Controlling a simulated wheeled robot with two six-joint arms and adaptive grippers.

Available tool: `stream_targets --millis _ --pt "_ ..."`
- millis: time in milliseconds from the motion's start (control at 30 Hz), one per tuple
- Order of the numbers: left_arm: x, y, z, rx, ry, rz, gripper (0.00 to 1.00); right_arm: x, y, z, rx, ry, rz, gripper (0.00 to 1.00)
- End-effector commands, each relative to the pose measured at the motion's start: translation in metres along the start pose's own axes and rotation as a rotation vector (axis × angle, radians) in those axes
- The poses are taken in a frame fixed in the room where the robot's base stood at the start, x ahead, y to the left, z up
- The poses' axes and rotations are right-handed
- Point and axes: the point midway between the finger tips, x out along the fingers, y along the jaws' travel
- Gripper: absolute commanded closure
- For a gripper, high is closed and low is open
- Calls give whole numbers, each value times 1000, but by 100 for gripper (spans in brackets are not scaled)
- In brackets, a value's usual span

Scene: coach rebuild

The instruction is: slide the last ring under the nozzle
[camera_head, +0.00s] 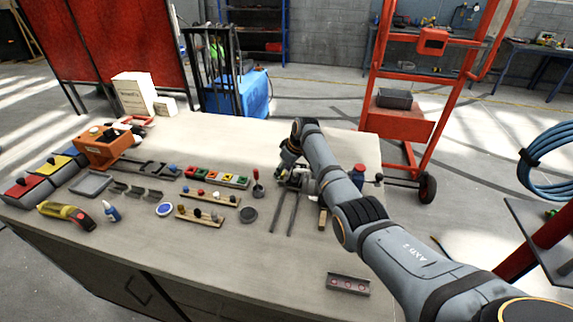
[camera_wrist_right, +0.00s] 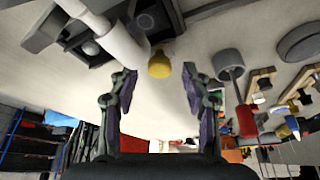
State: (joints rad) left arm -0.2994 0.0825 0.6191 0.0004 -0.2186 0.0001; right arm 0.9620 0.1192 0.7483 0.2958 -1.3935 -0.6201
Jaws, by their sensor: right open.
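My right gripper (camera_head: 287,172) is over the middle of the workbench, beside a dark fixture with two parallel rails (camera_head: 284,212). In the right wrist view its two fingers (camera_wrist_right: 159,72) are apart, with nothing held between them. A small yellow piece (camera_wrist_right: 159,66) shows beyond the fingertips; I cannot tell whether it is a ring. A white cylinder (camera_wrist_right: 115,40), possibly the nozzle, sits by a dark block (camera_wrist_right: 150,20). My arm partly hides this area in the head view. A dark holder (camera_head: 348,284) with reddish round marks lies at the front right. My left gripper is not in view.
A red-handled tool (camera_head: 257,188) and a dark disc (camera_head: 249,215) are left of the rails. The front middle is clear.

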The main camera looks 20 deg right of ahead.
Motion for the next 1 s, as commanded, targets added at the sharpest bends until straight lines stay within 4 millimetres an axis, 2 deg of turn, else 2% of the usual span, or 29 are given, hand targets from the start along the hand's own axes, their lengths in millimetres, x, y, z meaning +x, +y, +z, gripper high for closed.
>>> stream_targets --millis 133,300,500,667,1000 --pt "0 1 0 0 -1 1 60 -27 1 -1 -2 5 5 52" --pt "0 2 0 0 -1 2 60 -71 1 0 -2 4 5 52" --pt "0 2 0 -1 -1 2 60 -105 1 0 -1 3 3 52" --pt "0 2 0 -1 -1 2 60 -115 0 0 0 2 2 52" --pt "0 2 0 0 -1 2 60 -115 0 0 0 2 2 52"
